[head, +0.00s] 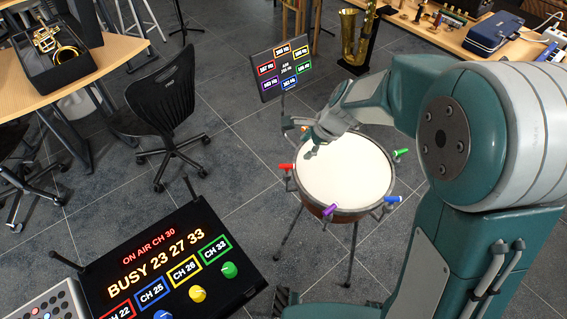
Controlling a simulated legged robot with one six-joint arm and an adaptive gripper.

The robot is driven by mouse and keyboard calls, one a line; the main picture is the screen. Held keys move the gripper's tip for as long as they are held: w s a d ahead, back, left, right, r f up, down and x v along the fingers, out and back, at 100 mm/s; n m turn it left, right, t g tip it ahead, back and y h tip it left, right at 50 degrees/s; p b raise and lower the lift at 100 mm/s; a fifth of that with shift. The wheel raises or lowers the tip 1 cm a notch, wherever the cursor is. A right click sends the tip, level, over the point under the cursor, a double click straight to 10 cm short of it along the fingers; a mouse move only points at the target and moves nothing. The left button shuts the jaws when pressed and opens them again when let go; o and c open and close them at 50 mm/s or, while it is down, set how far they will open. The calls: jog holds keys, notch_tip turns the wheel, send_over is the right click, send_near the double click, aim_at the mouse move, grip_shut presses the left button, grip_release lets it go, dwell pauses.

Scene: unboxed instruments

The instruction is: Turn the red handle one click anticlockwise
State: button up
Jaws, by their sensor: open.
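The red handle (286,167) sticks out from the left rim of a round drum (345,172) with a white head on a stand. More coloured handles sit around the rim: purple (330,210) at the front, blue (392,199) at the front right, green (401,152) at the right. My gripper (309,152) reaches in from the right over the far left part of the drumhead, above and to the right of the red handle and apart from it. Its fingers are small in the picture; it is open and holds nothing that I can see. My gripper and wrist hide part of the far rim.
A sign (280,68) with coloured frequency labels stands behind the drum. A black radio panel (165,262) with coloured knobs is at the front left. A black chair (165,98) stands on the left. A saxophone (357,38) stands behind. Tiled floor is free left of the drum.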

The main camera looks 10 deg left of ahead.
aim_at(287, 165)
jog(key=shift+m, duration=0.8)
jog(key=x, duration=1.3)
jog(key=shift+w+a, duration=0.1)
jog(key=shift+a, duration=0.2)
jog(key=shift+w+a+f, duration=0.1)
jog(key=shift+f, duration=0.55)
jog(key=shift+a, duration=0.1)
grip_shut()
